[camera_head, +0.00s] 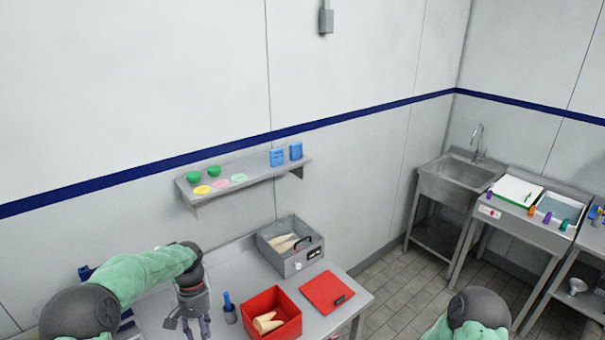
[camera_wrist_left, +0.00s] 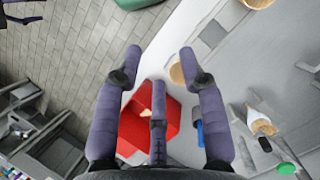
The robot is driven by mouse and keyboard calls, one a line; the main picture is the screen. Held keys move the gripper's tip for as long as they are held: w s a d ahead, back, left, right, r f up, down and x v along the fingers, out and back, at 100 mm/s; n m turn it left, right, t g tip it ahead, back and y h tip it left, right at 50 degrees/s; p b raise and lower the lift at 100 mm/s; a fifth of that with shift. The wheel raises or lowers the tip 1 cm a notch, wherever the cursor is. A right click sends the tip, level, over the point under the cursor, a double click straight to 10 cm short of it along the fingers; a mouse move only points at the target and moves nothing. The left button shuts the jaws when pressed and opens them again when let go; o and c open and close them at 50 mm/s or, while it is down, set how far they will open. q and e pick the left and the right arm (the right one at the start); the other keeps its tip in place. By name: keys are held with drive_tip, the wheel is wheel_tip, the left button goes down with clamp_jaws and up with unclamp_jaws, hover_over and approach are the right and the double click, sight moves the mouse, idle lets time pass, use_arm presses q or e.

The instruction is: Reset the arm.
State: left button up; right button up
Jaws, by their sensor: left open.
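My left arm comes in from the left, and its gripper (camera_head: 198,326) hangs over the left part of the grey table (camera_head: 236,262). In the left wrist view its purple fingers (camera_wrist_left: 160,62) are spread apart with nothing between them. An open red box (camera_head: 283,327) holding tan cones (camera_head: 267,322) stands to the right of the gripper, and the red box (camera_wrist_left: 132,128) shows behind the fingers in the wrist view. Of my right arm only a shoulder part shows at the bottom right of the head view; its gripper is out of view.
A blue-handled tool in a grey holder (camera_head: 229,313) stands between gripper and red box. A grey metal box (camera_head: 302,265) with cones and a red lid (camera_head: 327,291) are to the right. A wall shelf (camera_head: 247,176) hangs above. A sink (camera_head: 455,180) is far right.

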use_arm(q)
drive_tip(key=s+d+f+t+h+b, duration=0.1)
drive_tip(key=s+d+f+b, duration=0.2)
drive_tip(key=f, duration=0.6)
drive_tip(key=s+d+f+h+b, duration=0.1)
drive_tip(key=d+f+b, duration=0.3)
drive_tip(key=f, duration=0.6)
drive_tip(key=s+d+f+t+b, duration=0.1)
drive_tip(key=s+d+f+b, duration=0.25)
drive_tip(key=f, duration=0.55)
drive_tip(key=s+d+f+t+b, duration=0.1)
drive_tip(key=s+d+f+b, duration=0.1)
drive_tip(key=s+f+b, duration=0.1)
drive_tip(key=s+d+f+b, duration=0.2)
drive_tip(key=s+f+b, duration=0.1)
drive_tip(key=s+f, duration=0.3)
drive_tip(key=s+d+f+t+h+b, duration=0.1)
drive_tip(key=s+d+f+b, duration=0.1)
drive_tip(key=f, duration=0.4)
drive_tip(key=shift+s+d+f+t+b, duration=0.25)
drive_tip(key=shift+s+d+t+b, duration=0.15)
drive_tip(key=shift+s, duration=0.85)
